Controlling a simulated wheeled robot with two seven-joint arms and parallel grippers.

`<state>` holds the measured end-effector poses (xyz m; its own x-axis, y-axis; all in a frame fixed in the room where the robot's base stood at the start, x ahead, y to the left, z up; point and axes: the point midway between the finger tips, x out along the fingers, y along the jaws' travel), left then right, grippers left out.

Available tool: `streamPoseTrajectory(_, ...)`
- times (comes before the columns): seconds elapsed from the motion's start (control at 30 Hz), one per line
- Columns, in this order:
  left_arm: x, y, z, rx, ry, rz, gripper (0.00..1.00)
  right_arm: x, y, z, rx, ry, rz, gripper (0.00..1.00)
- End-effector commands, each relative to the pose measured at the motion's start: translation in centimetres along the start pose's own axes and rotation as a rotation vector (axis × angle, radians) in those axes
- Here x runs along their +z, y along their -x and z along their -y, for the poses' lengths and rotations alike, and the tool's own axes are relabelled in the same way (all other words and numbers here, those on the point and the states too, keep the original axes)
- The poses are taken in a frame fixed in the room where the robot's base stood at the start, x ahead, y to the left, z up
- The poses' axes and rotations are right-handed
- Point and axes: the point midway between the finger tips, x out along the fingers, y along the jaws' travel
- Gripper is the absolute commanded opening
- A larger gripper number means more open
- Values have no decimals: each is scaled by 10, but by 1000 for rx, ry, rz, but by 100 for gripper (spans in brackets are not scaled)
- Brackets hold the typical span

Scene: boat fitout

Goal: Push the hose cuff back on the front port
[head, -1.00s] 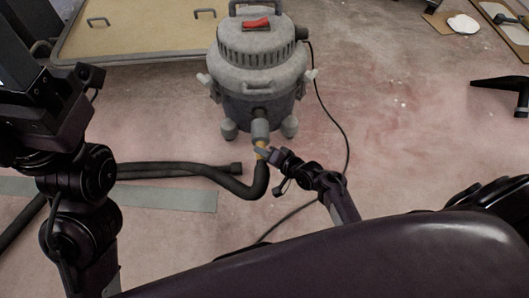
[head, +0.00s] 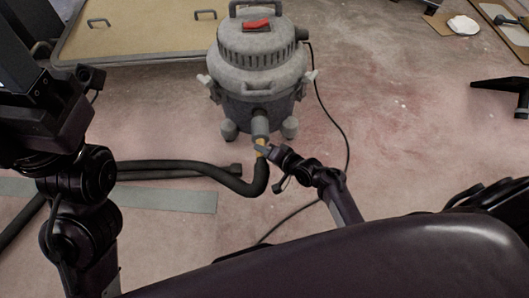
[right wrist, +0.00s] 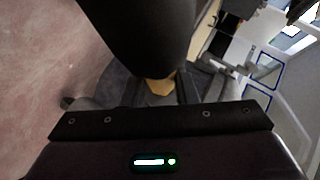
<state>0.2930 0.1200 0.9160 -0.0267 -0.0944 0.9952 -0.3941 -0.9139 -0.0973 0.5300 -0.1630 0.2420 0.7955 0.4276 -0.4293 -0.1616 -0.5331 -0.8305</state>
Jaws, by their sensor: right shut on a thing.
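The grey shop vacuum (head: 262,82) stands upright on the floor, its front port low on the side facing me. The grey hose cuff (head: 260,126) is in line with the port and up against it; I cannot tell how deep it sits. A yellow band (head: 261,148) is below the cuff, and the black hose (head: 258,184) curves down and left from there. My right gripper (head: 265,150) is shut on the hose cuff at the yellow band. The right wrist view shows the yellow band (right wrist: 160,87) between the fingers, with the dark hose (right wrist: 150,35) in front. My left gripper is out of view.
A tan panel with handles (head: 140,32) lies behind left. A grey strip (head: 180,200) lies under the hose at left. A black cord (head: 346,150) runs down the vacuum's right side. A black object (head: 505,86) lies far right. The floor right of the vacuum is mostly clear.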

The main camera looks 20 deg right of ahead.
Motion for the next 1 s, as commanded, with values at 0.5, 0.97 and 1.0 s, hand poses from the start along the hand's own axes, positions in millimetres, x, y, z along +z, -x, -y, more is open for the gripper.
streamPoseTrajectory(0.5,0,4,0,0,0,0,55,-11,-9,0,-1,1,-1,0)
streamPoseTrajectory(0.97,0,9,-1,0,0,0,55,-20,-16,0,-1,1,-1,0)
streamPoseTrajectory(1.0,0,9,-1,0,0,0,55,-20,-17,1,-2,2,-1,0)
